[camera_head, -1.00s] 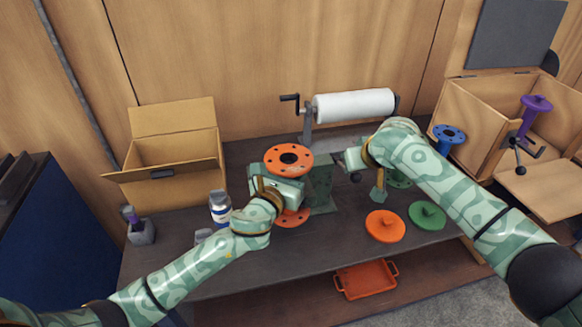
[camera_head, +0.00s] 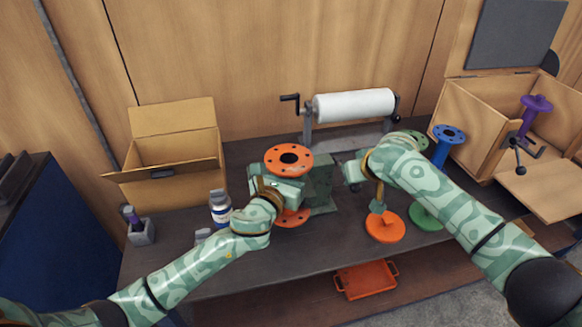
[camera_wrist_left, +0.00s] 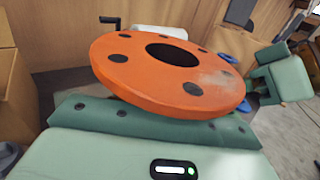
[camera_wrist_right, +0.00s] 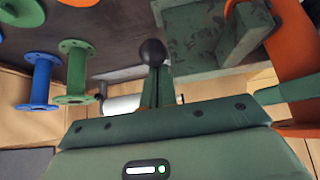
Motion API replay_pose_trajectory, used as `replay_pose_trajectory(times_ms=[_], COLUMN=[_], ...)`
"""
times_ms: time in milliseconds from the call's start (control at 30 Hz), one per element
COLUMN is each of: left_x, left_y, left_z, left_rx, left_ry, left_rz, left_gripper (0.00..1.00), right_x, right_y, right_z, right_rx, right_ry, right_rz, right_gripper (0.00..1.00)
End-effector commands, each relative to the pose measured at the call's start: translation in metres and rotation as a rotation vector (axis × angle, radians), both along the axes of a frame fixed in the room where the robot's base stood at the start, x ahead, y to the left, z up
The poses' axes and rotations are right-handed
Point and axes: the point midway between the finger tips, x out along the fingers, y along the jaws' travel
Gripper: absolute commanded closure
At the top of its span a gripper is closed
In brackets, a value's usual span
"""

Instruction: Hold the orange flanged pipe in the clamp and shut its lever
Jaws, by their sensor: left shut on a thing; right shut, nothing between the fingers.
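The orange flanged pipe (camera_head: 289,160) stands upright at the clamp's left front, its lower flange showing below my left gripper. My left gripper (camera_head: 280,190) is shut on it between the flanges; the left wrist view shows the upper flange (camera_wrist_left: 170,72) above the gripper. The green clamp (camera_head: 320,182) stands right beside the pipe. Whether the pipe sits within its jaws is hidden. My right gripper (camera_head: 352,172) is shut and empty at the clamp's right. A black ball knob (camera_wrist_right: 153,52), apparently the lever's, shows just beyond its fingers; contact is unclear.
A white roll (camera_head: 352,105) is at the back.

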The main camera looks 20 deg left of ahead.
Motion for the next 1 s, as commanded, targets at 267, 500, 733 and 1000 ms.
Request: replay_pose_trajectory(times_ms=[267,500,733,1000], left_x=[0.001,0.001,0.001,0.001], left_y=[-0.002,-0.002,-0.003,-0.003], left_z=[0.004,0.004,0.004,0.004], left_rx=[-0.006,-0.006,-0.006,-0.006], left_ry=[-0.007,-0.007,-0.007,-0.008], left_rz=[-0.005,-0.006,-0.006,-0.006], left_gripper=[1.0,1.0,1.0,1.0], right_x=[-0.001,-0.001,-0.001,-0.001], right_y=[-0.001,-0.001,0.0,0.0], right_z=[0.001,0.022,0.043,0.057], right_rx=[-0.002,-0.002,-0.001,-0.002], right_ry=[0.001,0.0,0.0,0.0], right_rz=[0.001,0.0,0.001,0.0], right_gripper=[1.0,1.0,1.0,1.0])
